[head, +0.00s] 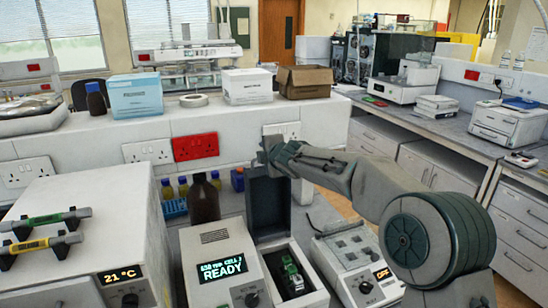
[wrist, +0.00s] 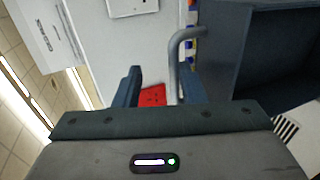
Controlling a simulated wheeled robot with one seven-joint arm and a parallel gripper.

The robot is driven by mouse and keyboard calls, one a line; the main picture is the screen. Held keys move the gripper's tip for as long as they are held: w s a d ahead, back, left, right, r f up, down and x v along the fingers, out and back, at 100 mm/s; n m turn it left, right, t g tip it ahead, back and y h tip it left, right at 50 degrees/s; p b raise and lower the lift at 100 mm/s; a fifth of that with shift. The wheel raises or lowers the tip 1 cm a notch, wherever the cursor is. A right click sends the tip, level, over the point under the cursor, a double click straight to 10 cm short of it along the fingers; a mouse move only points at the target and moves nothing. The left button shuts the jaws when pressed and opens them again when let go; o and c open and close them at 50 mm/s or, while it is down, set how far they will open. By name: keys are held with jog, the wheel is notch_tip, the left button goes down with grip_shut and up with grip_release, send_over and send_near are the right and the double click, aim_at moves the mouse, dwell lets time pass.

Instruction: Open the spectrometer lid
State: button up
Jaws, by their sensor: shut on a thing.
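The spectrometer (head: 212,270) is a white instrument with a lit display reading READY, at the bottom middle of the head view. Its dark grey lid (head: 265,207) stands about upright at the back of the sample compartment, which is open. A green and black part (head: 291,272) shows inside it. My gripper (head: 270,152) is at the top of the raised lid. In the wrist view a grey bar handle (wrist: 174,62) on the lid (wrist: 222,35) runs between my fingers, by the right one. My gripper is shut on this handle; the exact contact is partly hidden.
A brown bottle (head: 204,200) stands behind the spectrometer, close to the lid. A white instrument reading OFF (head: 357,268) is on the right, and one reading 21 °C (head: 95,225) is on the left. A raised ledge with a red socket (head: 195,147) runs behind.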

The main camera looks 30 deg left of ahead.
jog(key=o, duration=0.5)
jog(key=v, duration=0.7)
jog(key=r+b+v, duration=0.1)
jog(key=v, duration=0.2)
jog(key=shift+d+r, duration=0.1)
jog(key=shift+d, duration=0.1)
jog(key=shift+c, duration=0.2)
jog(key=shift+v, duration=1.1)
jog(key=c, duration=0.5)
jog(key=shift+o, duration=0.2)
jog(key=shift+a+f, duration=0.2)
jog(key=shift+f, duration=0.25)
